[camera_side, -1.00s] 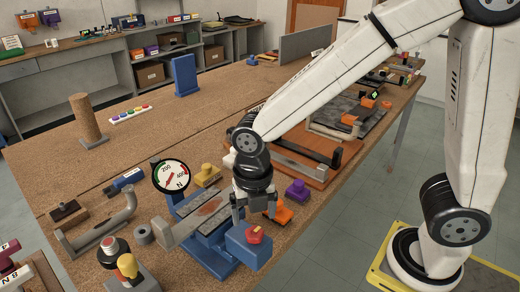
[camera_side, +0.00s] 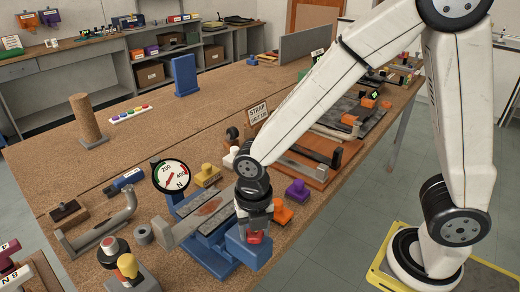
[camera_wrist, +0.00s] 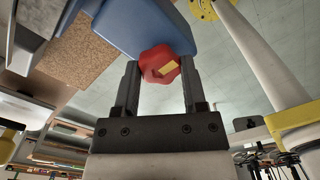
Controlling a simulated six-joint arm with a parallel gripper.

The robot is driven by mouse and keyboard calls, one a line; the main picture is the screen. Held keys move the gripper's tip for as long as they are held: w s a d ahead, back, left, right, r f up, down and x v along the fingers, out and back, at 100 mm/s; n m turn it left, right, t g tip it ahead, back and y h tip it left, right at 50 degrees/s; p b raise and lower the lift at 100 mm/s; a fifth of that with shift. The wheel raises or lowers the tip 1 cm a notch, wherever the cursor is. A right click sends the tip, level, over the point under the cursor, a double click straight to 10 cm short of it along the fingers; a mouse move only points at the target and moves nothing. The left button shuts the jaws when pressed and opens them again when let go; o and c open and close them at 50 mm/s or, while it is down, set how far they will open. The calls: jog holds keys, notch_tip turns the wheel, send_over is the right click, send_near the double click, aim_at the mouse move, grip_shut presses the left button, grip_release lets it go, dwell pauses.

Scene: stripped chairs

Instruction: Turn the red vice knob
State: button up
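The red vice knob (camera_side: 254,237) is on the front end of the blue vice (camera_side: 239,252). In the wrist view the knob (camera_wrist: 160,66) is faceted, with a yellow mark on its face, against the vice's blue body (camera_wrist: 140,28). In the side view the gripper partly covers the knob.
A round dial gauge (camera_side: 171,176) stands behind the vice. A purple knob (camera_side: 297,191), an orange part (camera_side: 281,213) and a yellow knob (camera_side: 208,175) are close by.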

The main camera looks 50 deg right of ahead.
grip_shut()
jog(key=shift+m, duration=0.4)
jog(key=m, duration=1.3)
jog(key=shift+s, duration=0.1)
jog(key=m, duration=0.3)
jog(key=shift+m, duration=0.4)
jog(key=m, duration=0.4)
jog(key=shift+s+m, duration=0.1)
jog(key=shift+m, duration=0.2)
jog(key=m, duration=0.3)
jog(key=shift+f+m, duration=0.1)
jog(key=shift+m, duration=0.2)
jog(key=m, duration=0.4)
jog(key=shift+s, duration=0.1)
